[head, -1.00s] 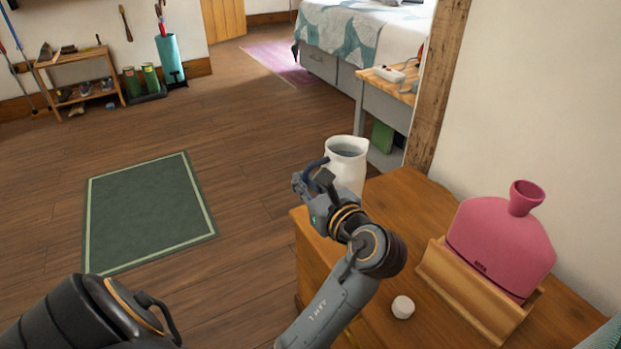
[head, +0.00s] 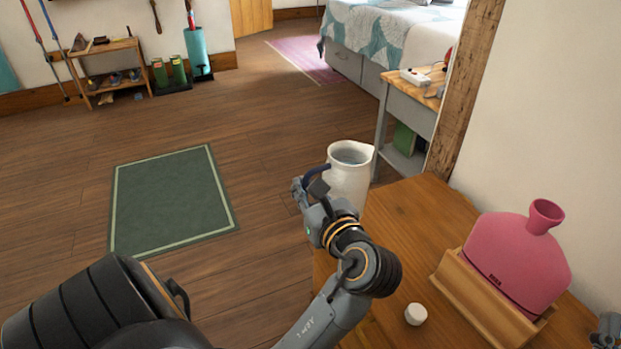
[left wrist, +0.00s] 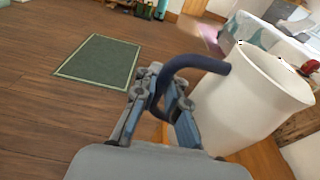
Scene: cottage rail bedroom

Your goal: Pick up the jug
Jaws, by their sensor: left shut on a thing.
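The white jug (head: 349,180) has a dark blue handle and stands upright near the far left corner of the wooden cabinet top. My left gripper (head: 311,190) is shut on the jug's handle, on the jug's left side. The left wrist view shows the jug (left wrist: 245,105) at the right, with its handle (left wrist: 190,63) passing between the fingers of the gripper (left wrist: 163,100). The jug's base is partly hidden by my arm, and I cannot tell whether it touches the cabinet. A small grey part of my right gripper (head: 607,332) shows at the right edge.
The cabinet top (head: 415,220) also bears a pink hot-water bottle (head: 520,260) in a wooden holder (head: 480,300) and a small white round item (head: 415,314). A wall and wooden post (head: 465,90) stand at the right. The floor around the green mat (head: 172,200) is clear.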

